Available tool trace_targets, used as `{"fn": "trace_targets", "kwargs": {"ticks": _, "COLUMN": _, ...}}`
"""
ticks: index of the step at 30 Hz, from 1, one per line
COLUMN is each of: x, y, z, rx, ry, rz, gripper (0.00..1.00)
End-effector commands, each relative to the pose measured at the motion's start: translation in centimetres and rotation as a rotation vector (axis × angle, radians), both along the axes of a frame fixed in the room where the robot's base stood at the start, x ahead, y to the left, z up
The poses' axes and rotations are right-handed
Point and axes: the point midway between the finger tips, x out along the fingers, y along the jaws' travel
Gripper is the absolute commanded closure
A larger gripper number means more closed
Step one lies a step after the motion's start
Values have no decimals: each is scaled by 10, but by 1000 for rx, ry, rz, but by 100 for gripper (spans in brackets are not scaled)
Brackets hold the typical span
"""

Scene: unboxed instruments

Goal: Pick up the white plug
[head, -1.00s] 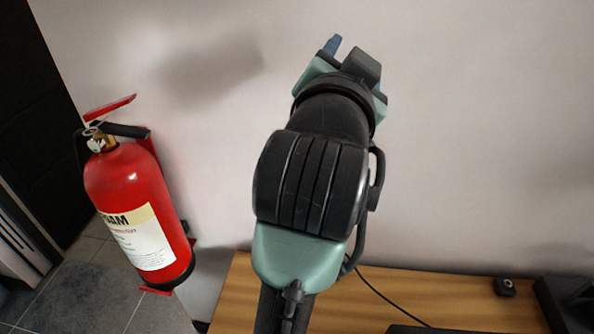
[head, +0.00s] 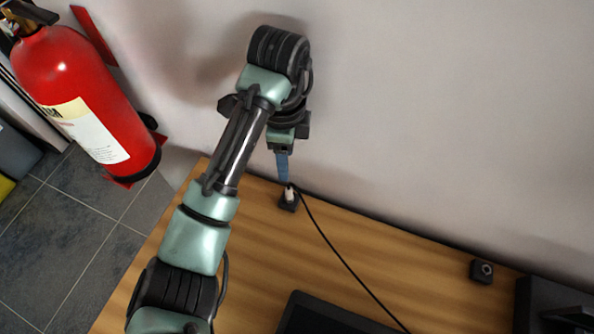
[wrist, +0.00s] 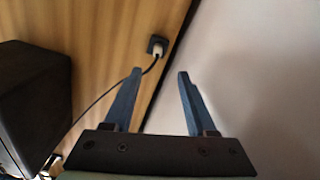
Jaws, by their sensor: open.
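The white plug (head: 290,192) is small and sits in a black socket block (head: 288,204) on the wooden table, close to the wall. A black cable runs from it. In the wrist view the pale plug (wrist: 157,52) and the black block (wrist: 156,42) lie beyond my fingertips, between the lines of the two fingers. My gripper (head: 283,180) points down close above the plug in the head view. Its blue fingers (wrist: 160,73) are open with nothing between them. The exact gap to the plug cannot be told.
The wall (head: 420,130) rises right behind the plug. The black cable (head: 345,262) crosses the table (head: 400,255) toward the front. A dark flat object (head: 325,318) lies at the front, and a small black box (head: 482,271) and a dark device (head: 545,300) stand right. A red fire extinguisher (head: 75,75) is left.

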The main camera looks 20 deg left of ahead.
Motion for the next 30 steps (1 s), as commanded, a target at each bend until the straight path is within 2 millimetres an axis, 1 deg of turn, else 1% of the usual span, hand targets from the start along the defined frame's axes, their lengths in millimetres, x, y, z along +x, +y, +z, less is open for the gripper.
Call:
{"fn": "trace_targets", "kwargs": {"ticks": 4, "x": -2, "y": 0, "z": -19, "rx": -3, "ry": 9, "rz": 0, "gripper": 43}}
{"fn": "trace_targets", "kwargs": {"ticks": 10, "x": -2, "y": -1, "z": -56, "rx": -3, "ry": 7, "rz": -1, "gripper": 43}}
{"fn": "trace_targets", "kwargs": {"ticks": 15, "x": -2, "y": 0, "z": -73, "rx": -1, "ry": 7, "rz": 1, "gripper": 43}}
{"fn": "trace_targets", "kwargs": {"ticks": 20, "x": -2, "y": 0, "z": -82, "rx": 0, "ry": 5, "rz": 0, "gripper": 43}}
{"fn": "trace_targets", "kwargs": {"ticks": 27, "x": -6, "y": -3, "z": -117, "rx": 0, "ry": 7, "rz": 1, "gripper": 43}}
{"fn": "trace_targets", "kwargs": {"ticks": 30, "x": -6, "y": -3, "z": -127, "rx": 1, "ry": 6, "rz": 0, "gripper": 43}}
